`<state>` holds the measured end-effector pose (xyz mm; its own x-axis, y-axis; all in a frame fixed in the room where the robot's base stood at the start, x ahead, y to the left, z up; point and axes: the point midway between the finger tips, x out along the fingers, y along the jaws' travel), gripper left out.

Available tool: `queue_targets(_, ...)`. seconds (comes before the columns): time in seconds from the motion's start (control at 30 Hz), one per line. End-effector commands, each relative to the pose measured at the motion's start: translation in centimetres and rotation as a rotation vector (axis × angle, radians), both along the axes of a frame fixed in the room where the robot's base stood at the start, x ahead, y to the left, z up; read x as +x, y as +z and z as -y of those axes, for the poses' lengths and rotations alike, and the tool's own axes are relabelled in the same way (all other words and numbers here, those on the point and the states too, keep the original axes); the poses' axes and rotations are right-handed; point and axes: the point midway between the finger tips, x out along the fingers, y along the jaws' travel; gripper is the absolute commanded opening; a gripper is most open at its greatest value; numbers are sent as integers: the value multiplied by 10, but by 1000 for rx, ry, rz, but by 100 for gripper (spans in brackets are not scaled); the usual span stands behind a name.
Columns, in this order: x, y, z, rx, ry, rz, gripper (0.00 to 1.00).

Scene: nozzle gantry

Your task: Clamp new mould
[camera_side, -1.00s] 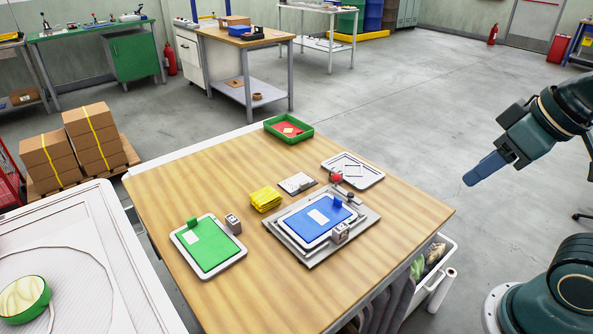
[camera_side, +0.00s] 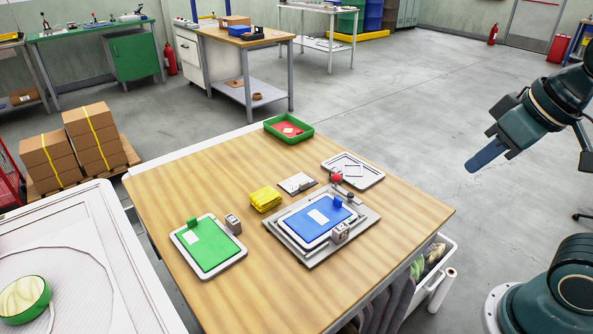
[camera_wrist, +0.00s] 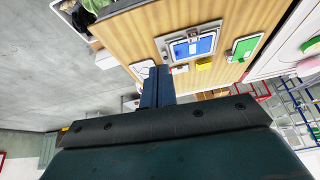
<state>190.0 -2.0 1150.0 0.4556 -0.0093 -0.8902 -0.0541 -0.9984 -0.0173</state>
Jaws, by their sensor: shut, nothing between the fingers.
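A blue mould plate (camera_side: 317,218) lies on a grey fixture base (camera_side: 368,222) on the wooden table, with a small metal block (camera_side: 340,232) at its front corner. A red-knobbed clamp (camera_side: 337,178) stands at the fixture's back edge; I cannot tell whether it is closed. A green mould plate (camera_side: 212,246) lies in a pale frame at the table's left front. The blue plate (camera_wrist: 192,46) and the green plate (camera_wrist: 243,48) also show in the wrist view. My gripper (camera_side: 470,168) is shut and empty, in the air off the table's right side. It also shows in the wrist view (camera_wrist: 158,70).
An empty pale frame (camera_side: 366,172), a white-topped plate (camera_side: 297,183), a yellow stack (camera_side: 265,199) and a green tray (camera_side: 288,135) are around the fixture. A small grey block (camera_side: 233,222) stands by the green plate. The table's (camera_side: 330,290) front part is clear.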

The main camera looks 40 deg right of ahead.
Motion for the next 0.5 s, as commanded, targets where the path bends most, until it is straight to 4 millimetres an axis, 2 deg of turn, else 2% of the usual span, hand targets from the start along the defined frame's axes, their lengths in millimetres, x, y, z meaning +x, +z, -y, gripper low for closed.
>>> queue_targets(0.5, 70, 18, 2, 73, -296, -94, 0)
